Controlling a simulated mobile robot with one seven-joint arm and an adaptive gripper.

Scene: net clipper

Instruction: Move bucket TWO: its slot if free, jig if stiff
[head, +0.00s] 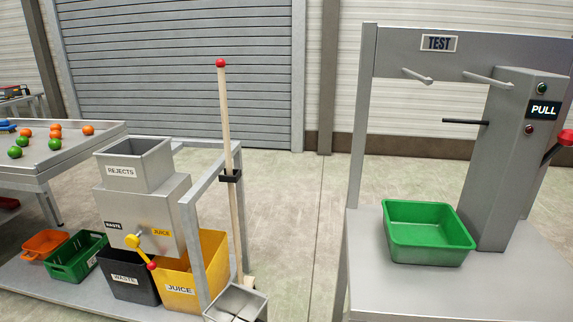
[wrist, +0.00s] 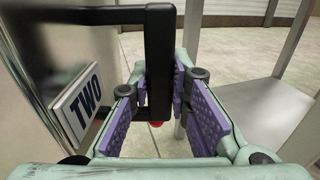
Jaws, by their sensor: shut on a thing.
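In the wrist view, my gripper (wrist: 163,95) is shut on an upright black handle (wrist: 160,50). The handle is beside a grey metal body (wrist: 35,45) that carries a plate marked TWO (wrist: 82,105), which I take as bucket TWO. Only part of this body shows, at the left edge, so its contents and base are hidden. Neither my gripper nor bucket TWO shows in the head view. At right in the head view stands a grey TEST frame (head: 365,110) with two pegs and a lit PULL display (head: 543,110). I cannot tell which thing is the slot or the jig.
A green tub (head: 430,255) sits on the bench below the TEST sign. At left are a REJECTS hopper (head: 122,172), a black WASTE bin (head: 125,280), a yellow JUICE bin (head: 180,290) and a red-tipped pole (head: 230,150). Open floor (head: 300,230) lies between.

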